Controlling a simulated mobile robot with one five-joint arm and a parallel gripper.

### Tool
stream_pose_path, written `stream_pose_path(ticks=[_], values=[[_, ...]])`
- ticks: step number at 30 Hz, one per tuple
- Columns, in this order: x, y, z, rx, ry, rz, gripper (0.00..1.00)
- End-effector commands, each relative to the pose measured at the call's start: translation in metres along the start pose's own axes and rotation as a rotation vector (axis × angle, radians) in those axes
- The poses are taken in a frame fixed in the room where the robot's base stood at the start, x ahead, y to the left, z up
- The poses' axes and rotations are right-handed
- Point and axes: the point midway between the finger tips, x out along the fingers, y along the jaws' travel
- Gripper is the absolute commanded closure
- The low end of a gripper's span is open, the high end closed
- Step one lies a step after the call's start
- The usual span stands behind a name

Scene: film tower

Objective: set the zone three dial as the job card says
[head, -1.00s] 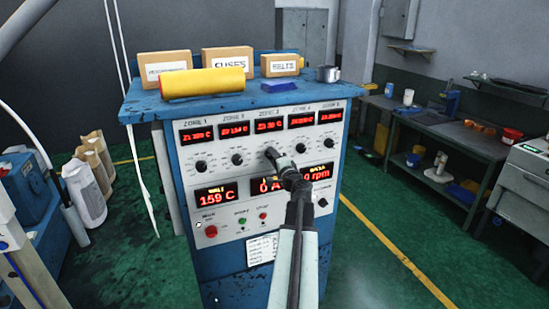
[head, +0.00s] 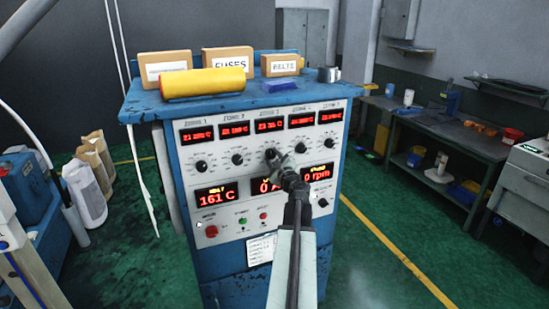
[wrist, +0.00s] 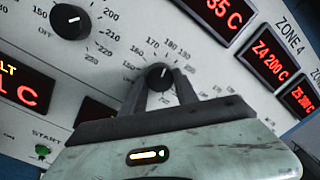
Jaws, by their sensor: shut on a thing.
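The zone three dial (head: 271,154) is a black knob in the middle of the upper dial row on the blue and white control cabinet. My gripper (wrist: 160,88) is shut on this dial, one finger on each side. In the wrist view the dial (wrist: 159,74) has a small pale mark near its upper side, with printed numbers around it; 170, 180 and 190 show above. The zone three red display (head: 268,125) is above the dial, too small to read surely. A white card (head: 261,249) is low on the cabinet front; its writing is too small to read.
Other zone dials flank it, one (wrist: 70,20) close by in the wrist view. A melt display (head: 216,195) reads 161 C. A green start button (wrist: 42,151) is below. A yellow roll (head: 203,83) and labelled boxes stand on top.

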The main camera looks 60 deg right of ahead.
Motion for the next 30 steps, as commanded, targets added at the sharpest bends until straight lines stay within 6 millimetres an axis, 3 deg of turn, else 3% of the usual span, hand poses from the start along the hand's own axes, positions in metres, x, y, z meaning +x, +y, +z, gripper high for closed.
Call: stream_pose_path(ticks=[30], values=[[-0.0009, 0.0010, 0.0006, 0.885, 0.034, -0.009, 1.00]])
